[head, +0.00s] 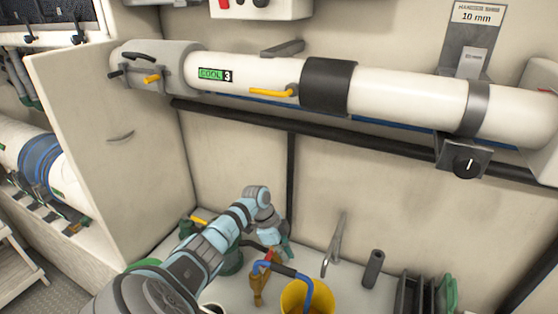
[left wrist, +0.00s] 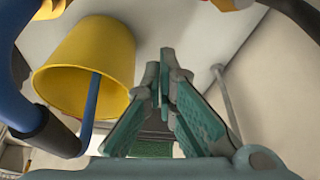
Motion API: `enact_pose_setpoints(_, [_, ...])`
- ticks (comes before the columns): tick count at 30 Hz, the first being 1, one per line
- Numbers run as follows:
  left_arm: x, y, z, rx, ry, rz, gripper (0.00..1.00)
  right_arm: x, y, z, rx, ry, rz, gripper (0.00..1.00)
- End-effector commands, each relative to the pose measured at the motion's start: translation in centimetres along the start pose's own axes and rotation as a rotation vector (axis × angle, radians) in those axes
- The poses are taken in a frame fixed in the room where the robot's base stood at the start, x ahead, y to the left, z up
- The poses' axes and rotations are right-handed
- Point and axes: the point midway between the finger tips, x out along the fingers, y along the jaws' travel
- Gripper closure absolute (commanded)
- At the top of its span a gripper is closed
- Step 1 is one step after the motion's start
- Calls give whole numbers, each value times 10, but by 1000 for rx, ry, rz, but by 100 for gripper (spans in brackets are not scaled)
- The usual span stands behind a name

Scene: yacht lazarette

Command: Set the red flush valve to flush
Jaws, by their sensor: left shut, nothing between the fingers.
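A small red part (head: 268,256), which looks like the flush valve's handle, sits above a brass-coloured fitting (head: 258,286) on the counter in the head view. Its setting is too small to read. My left gripper (head: 284,250) points down just behind and to the right of it; I cannot tell whether they touch. In the left wrist view my left gripper's teal fingers (left wrist: 165,75) are shut with nothing between them. A red piece (left wrist: 226,3) is cut off at that view's top edge. My right gripper is out of view.
A yellow bucket (head: 294,293) with a blue hose (head: 306,284) stands close by; the bucket also shows in the left wrist view (left wrist: 85,65). A grey lever (head: 335,243), dark cylinder (head: 373,268) and rack (head: 412,295) stand to the right. A white pipe (head: 400,92) crosses above.

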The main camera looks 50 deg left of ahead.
Motion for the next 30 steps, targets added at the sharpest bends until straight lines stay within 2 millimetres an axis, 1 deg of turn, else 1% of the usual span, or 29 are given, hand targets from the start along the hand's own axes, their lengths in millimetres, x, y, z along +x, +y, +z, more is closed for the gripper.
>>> enact_pose_setpoints(1, [-13, -1, 2, 1, -5, -1, 100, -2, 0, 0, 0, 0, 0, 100])
enact_pose_setpoints(6, [-49, -5, -1, 5, -3, 1, 100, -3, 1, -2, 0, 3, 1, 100])
enact_pose_setpoints(9, [-65, -6, -1, 4, -2, 2, 100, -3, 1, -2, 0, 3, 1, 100])
enact_pose_setpoints(12, [-75, -6, -2, 4, -2, 4, 100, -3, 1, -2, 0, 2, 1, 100])
enact_pose_setpoints(16, [-80, -6, -1, 4, -2, 4, 100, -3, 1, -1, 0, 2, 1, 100])
enact_pose_setpoints(30, [-80, -6, 0, 2, -2, 4, 100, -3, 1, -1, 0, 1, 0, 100])
